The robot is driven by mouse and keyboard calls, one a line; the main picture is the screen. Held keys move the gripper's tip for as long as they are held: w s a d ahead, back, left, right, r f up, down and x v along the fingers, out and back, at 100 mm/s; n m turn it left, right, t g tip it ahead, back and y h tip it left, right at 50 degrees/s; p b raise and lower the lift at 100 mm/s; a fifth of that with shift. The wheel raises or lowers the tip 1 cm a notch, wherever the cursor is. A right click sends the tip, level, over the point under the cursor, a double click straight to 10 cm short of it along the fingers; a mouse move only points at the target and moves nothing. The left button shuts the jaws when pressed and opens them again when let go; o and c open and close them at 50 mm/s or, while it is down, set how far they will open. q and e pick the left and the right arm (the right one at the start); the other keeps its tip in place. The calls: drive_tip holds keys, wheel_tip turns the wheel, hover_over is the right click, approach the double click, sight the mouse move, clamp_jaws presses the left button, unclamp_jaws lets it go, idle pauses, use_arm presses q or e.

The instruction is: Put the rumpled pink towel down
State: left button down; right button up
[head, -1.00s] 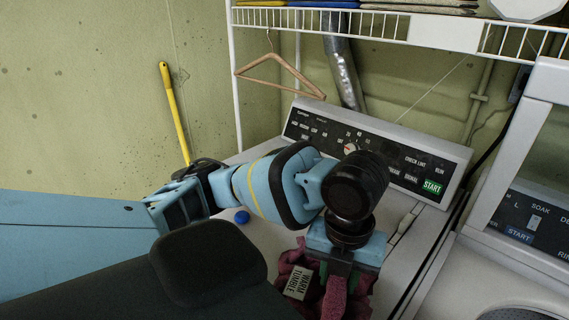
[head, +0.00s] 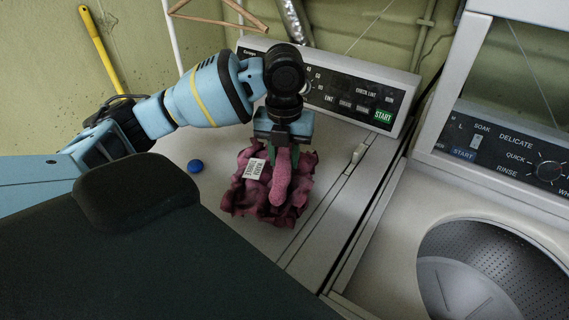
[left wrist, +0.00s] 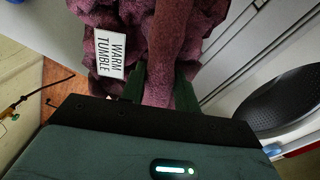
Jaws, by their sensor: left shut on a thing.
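The rumpled pink towel (head: 262,200) is a dark pink bunched heap with a white care tag reading "WARM TUMBLE". It is at the top of the white dryer (head: 226,222), in front of its control panel; I cannot tell whether its underside touches the surface. My left gripper (head: 284,150) points down from above and is shut on a raised fold of the towel. In the left wrist view the towel (left wrist: 196,28) fills the top middle, with the fold between the green fingers (left wrist: 160,84). My right gripper is not in view.
A small blue ball-like thing (head: 195,166) lies left of the towel. The washer (head: 390,232) stands at the right with its drum open. A control panel (head: 335,88) stands behind the towel. A yellow-handled tool (head: 98,48) leans at the left wall. Bare surface shows around the towel.

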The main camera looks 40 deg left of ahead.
use_arm(q)
drive_tip(key=shift+w+a, duration=0.25)
drive_tip(key=shift+a+f, duration=0.1)
drive_tip(key=shift+f, duration=0.25)
wheel_tip(320, 180, down, 3)
drive_tip(key=shift+r, duration=0.1)
drive_tip(key=c, duration=1)
unclamp_jaws()
drive_tip(key=shift+f, duration=0.2)
drive_tip(key=shift+c, duration=0.2)
